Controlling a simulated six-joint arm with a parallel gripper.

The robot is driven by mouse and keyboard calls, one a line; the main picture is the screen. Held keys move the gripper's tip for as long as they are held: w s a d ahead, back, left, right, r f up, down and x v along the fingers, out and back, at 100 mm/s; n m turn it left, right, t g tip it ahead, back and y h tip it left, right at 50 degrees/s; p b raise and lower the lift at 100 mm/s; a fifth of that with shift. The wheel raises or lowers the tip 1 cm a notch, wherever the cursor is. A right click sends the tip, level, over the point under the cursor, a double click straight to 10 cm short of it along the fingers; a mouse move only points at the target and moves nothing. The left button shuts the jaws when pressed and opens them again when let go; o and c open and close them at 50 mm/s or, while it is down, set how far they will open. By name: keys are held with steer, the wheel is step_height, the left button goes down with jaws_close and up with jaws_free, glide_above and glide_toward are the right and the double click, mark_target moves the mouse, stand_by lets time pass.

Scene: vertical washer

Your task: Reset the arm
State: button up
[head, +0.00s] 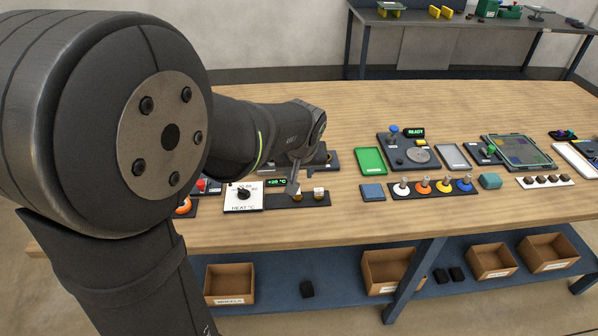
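My arm fills the left of the head view and reaches over the wooden workbench (420,110). My gripper (294,187) points down near the front of the bench, just above or beside a dark strip (318,203) with small brass-coloured pieces on it. It is too small and too dark to tell whether the fingers are open or shut, or whether they touch a piece. A white heat panel with a black knob (243,195) lies left of it, with a small green-lit display (277,182) near it.
A green tray (370,161), a station with a READY display (414,133) and a row of coloured-ring pegs (425,188) stand to the right. Cardboard boxes (229,284) sit on the blue lower shelf. The back middle of the bench looks clear.

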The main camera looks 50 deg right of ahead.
steer(key=x, duration=1.2)
steer(key=shift+r, duration=1.55)
